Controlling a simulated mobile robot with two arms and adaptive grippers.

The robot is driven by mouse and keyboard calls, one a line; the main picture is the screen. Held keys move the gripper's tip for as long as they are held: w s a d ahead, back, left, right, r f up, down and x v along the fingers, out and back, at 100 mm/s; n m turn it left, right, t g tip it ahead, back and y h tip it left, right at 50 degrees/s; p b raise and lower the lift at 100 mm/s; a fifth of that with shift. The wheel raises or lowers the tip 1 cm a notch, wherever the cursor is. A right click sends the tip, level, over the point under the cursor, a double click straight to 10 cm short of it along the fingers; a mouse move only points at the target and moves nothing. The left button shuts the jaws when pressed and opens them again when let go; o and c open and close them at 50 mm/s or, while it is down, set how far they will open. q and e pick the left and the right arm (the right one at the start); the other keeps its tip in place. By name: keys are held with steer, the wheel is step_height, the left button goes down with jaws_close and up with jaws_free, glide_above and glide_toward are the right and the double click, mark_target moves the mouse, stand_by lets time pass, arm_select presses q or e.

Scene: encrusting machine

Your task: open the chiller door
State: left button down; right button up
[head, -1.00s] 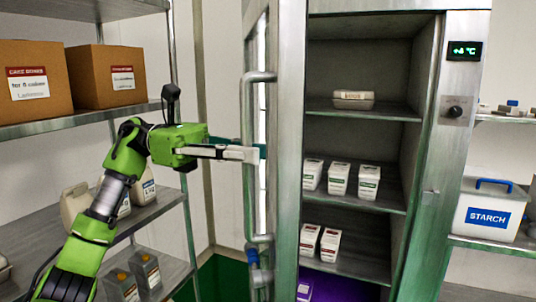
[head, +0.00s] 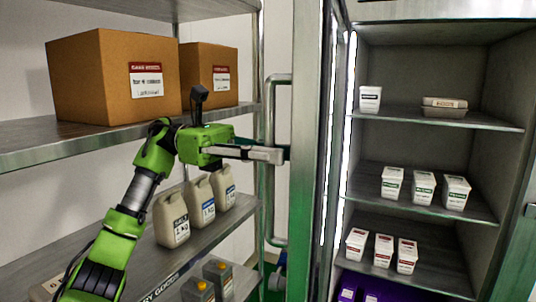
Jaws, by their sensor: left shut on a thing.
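The chiller door (head: 303,120) stands open, swung out to the left of the chiller cabinet and seen nearly edge-on. Its long vertical metal handle (head: 270,205) is on the door's left side. My left gripper (head: 280,154) is shut on the handle at about mid-height. Its fingertips partly hide the handle there. The chiller interior (head: 405,140) shows on the right, with shelves of white cartons and a wrapped tray. My right gripper is not in view.
A metal shelving rack (head: 150,122) stands close on the left, around my left arm. It bears cardboard boxes (head: 115,75), white jugs (head: 172,218) and grey bottles (head: 218,278). The open front of the chiller is clear of obstacles.

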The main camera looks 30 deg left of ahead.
mark_target(265, 90)
arm_select(q)
steer(key=shift+d, duration=0.1)
steer(key=c, duration=2.4)
jaws_free()
steer(key=shift+o, duration=0.2)
steer(key=shift+w+r, duration=0.1)
steer(key=shift+r, duration=4.85)
jaws_close()
